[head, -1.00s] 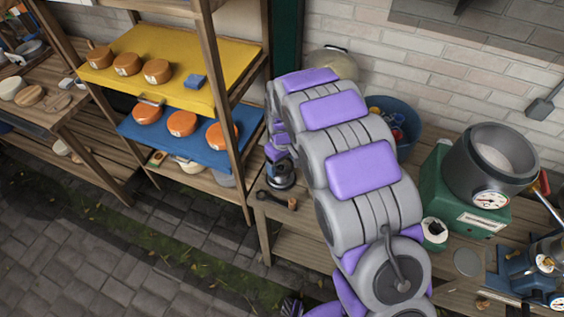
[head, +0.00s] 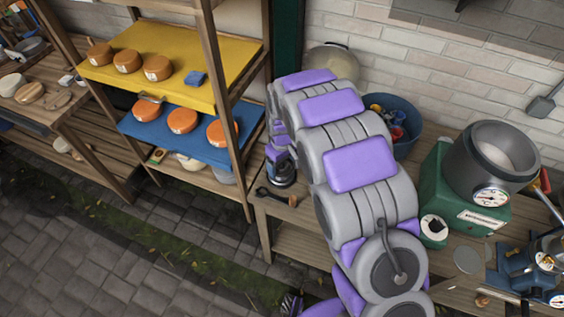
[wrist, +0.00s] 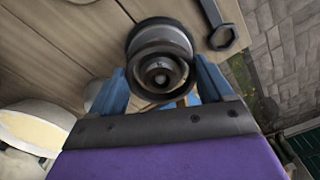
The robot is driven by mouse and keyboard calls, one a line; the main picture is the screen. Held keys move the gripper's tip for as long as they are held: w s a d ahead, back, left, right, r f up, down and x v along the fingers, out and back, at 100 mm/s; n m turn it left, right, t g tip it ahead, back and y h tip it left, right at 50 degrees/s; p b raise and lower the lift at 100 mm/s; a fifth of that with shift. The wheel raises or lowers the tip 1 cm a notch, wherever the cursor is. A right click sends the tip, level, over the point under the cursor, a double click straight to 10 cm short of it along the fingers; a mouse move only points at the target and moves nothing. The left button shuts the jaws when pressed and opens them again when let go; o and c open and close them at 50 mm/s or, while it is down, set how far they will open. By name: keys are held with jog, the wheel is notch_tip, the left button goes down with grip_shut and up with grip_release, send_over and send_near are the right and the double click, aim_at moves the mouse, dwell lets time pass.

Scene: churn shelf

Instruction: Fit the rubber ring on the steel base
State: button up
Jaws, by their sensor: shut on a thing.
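My gripper (wrist: 162,82) has its blue fingers on either side of a dark round piece with concentric rings (wrist: 160,74), which looks like the rubber ring. It is shut on this piece. Just beyond it is a round dark and silvery part (wrist: 160,42), apparently the steel base, in line with the held piece. In the head view the base (head: 284,178) stands upright at the left end of the bench, with my gripper (head: 280,156) right above it. I cannot tell whether the ring is seated or only touching, as the fingers and my arm hide the contact.
A dark wrench (head: 275,197) lies on the bench beside the base. A blue bucket (head: 408,150) and a pale lidded pot (head: 333,60) stand behind my arm. A green machine with a steel pot (head: 490,150) is at right. A shelf with cheeses (head: 158,68) is at left.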

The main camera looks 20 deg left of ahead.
jog(key=shift+f, duration=1.35)
dwell(0.6)
jog(key=o, duration=0.9)
jog(key=shift+r+p, duration=1.3)
jog(key=shift+r, duration=2.95)
jog(key=shift+d, duration=0.1)
